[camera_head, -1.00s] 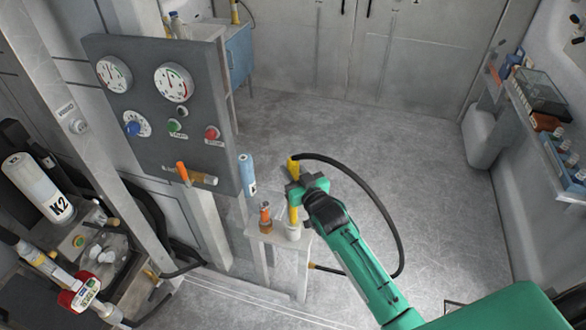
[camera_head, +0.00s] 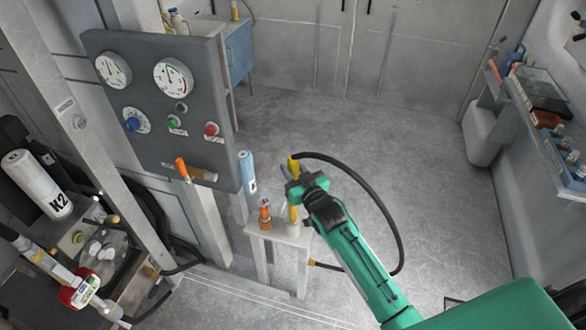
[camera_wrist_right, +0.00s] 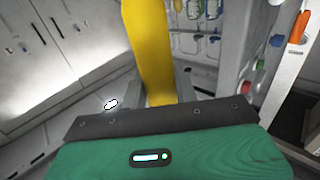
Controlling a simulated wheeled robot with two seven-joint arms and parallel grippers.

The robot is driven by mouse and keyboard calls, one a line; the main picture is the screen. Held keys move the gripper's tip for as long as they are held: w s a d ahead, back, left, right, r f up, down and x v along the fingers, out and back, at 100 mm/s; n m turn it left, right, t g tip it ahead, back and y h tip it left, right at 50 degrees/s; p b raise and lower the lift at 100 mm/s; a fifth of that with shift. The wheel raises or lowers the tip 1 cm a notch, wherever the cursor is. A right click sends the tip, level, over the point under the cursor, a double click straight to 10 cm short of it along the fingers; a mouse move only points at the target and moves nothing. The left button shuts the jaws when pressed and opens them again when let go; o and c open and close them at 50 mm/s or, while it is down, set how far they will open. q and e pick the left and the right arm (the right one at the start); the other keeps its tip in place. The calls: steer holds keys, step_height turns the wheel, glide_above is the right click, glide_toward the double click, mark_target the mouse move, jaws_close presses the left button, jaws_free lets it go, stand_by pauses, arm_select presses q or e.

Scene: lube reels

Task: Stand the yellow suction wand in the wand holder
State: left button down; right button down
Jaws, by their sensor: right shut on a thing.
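The yellow suction wand (camera_head: 294,213) is close to upright, with a black hose curving from its top down to the right. My right gripper (camera_head: 296,189) is shut on the wand's upper part. The wand also fills the upper middle of the right wrist view (camera_wrist_right: 150,50). Its lower end is over or in a pale round holder (camera_head: 293,231) on a small grey stand. I cannot tell whether the tip is inside, since holder and tip are small here. My left gripper is not in view.
An orange-topped fitting (camera_head: 265,214) stands on the same small stand (camera_head: 262,233), left of the wand. A blue cylinder (camera_head: 247,172) is beside the gauge panel (camera_head: 150,145). A side shelf (camera_head: 548,105) holds bottles at right. The floor behind the stand is clear.

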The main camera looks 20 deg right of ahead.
steer(key=shift+f, duration=0.1)
steer(key=c, duration=1)
jaws_free()
steer(key=shift+s, duration=0.1)
steer(key=s+d+b, duration=0.2)
steer(key=s, duration=1.1)
steer(key=shift+s+d+b, duration=0.2)
steer(key=shift+d+b, duration=0.15)
steer(key=shift+b, duration=0.05)
steer(key=shift+f, duration=0.1)
